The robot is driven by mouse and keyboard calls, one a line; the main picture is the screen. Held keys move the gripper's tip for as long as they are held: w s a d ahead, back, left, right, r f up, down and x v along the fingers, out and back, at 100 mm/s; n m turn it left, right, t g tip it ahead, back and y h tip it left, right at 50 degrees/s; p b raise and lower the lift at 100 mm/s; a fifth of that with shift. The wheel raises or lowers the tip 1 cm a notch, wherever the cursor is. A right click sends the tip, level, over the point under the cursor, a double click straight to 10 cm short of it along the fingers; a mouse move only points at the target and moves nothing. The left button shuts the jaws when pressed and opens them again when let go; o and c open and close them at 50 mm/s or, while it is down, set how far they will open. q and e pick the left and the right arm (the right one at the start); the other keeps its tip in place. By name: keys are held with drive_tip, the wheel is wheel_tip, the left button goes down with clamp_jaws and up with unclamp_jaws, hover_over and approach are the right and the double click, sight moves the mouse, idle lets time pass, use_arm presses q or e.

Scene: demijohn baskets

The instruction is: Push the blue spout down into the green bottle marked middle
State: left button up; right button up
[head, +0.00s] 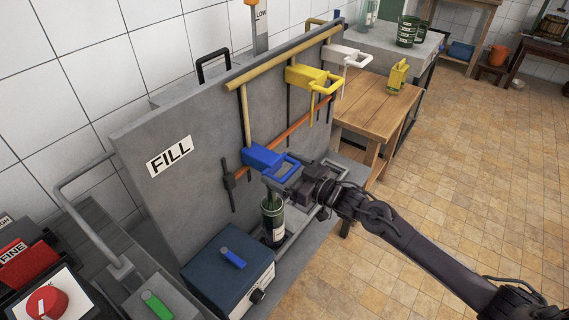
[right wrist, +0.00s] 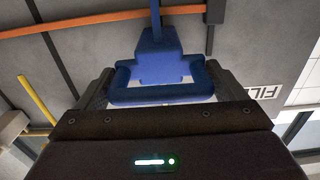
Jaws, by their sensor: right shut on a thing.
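The blue spout (head: 262,157) is mounted on the front of the grey FILL panel, with a loop handle sticking out to the right. My right gripper (head: 291,178) is shut on this loop handle. The right wrist view shows the blue handle (right wrist: 160,94) between the two fingers, with the spout's body behind it. A dark green bottle (head: 273,222) with a pale label stands upright directly below the spout. Its neck reaches close under the blue block; I cannot tell whether the spout's tip is inside it. No "middle" mark is readable. My left gripper is not in view.
A yellow spout (head: 312,78) and a white spout (head: 346,55) hang further along the panel (head: 178,190). A dark blue box (head: 230,275) with a knob stands left of the bottle. A wooden table (head: 375,108) with a yellow object is behind. The tiled floor at right is clear.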

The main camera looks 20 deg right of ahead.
drive_tip(key=shift+f, duration=0.95)
drive_tip(key=o, duration=1.1)
drive_tip(key=shift+r, duration=0.1)
drive_tip(key=b+v, duration=0.1)
drive_tip(key=v, duration=0.6)
drive_tip(key=shift+s+d, duration=0.25)
drive_tip(key=shift+s, duration=0.1)
